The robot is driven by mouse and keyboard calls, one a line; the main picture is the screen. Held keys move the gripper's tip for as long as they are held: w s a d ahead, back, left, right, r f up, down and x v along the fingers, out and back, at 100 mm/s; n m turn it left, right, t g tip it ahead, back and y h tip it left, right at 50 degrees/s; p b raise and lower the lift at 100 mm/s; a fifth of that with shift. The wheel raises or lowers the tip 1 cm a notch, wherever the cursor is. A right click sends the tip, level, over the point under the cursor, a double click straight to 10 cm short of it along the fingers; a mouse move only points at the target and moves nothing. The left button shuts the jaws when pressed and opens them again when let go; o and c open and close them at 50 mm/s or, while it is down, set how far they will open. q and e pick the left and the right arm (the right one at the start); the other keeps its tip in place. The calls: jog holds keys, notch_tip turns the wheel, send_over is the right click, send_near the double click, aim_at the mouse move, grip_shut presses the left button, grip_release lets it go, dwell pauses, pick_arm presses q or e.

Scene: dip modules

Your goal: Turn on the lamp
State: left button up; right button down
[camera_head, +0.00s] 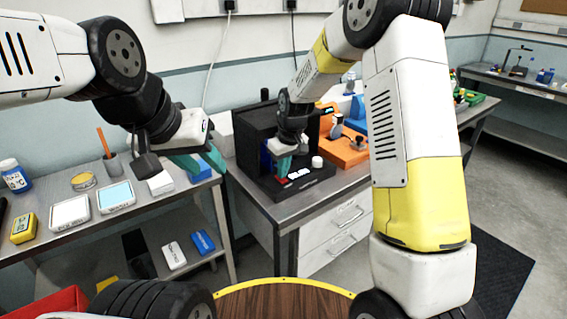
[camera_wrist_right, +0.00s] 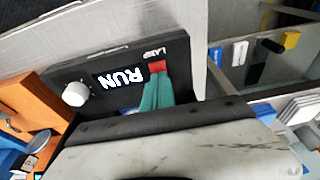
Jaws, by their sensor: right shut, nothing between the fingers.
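The black device (camera_head: 254,128) stands on the right-hand bench, with a low front panel (camera_wrist_right: 185,62). In the right wrist view the panel carries a red switch (camera_wrist_right: 157,66) beside the word LAMP, a lit display reading RUN (camera_wrist_right: 121,77) and a white knob (camera_wrist_right: 75,94). My right gripper (camera_wrist_right: 156,88) is shut and empty, its teal fingertips at the near edge of the red switch; contact cannot be told. In the head view the right gripper (camera_head: 283,164) is low over the panel. My left gripper (camera_head: 205,166) looks open and empty above the left bench.
An orange device (camera_head: 345,153) stands right of the black device. The left bench holds a blue box (camera_head: 200,170), white instruments (camera_head: 116,197), a yellow meter (camera_head: 23,227) and a pen cup (camera_head: 112,165). A gap separates the benches. A round wooden table (camera_head: 280,302) is at the front.

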jog(key=shift+r, duration=0.35)
jog(key=s+d+v, duration=0.1)
jog(key=v, duration=1.2)
jog(key=shift+s+f, duration=0.25)
jog(key=shift+s, duration=0.05)
jog(key=shift+d, duration=0.15)
jog(key=s+d+r+m+t, duration=0.1)
jog(key=s+d, duration=0.3)
jog(key=s, duration=0.4)
jog(key=s+d+r+m+t, duration=0.1)
jog(key=s+d+r+m, duration=0.2)
jog(key=s, duration=0.5)
jog(key=s+d+r+m+t, duration=0.2)
jog(key=s+d+r, duration=0.2)
jog(key=s, duration=0.4)
jog(key=shift+d+m+y, duration=0.3)
jog(key=shift+d, duration=0.05)
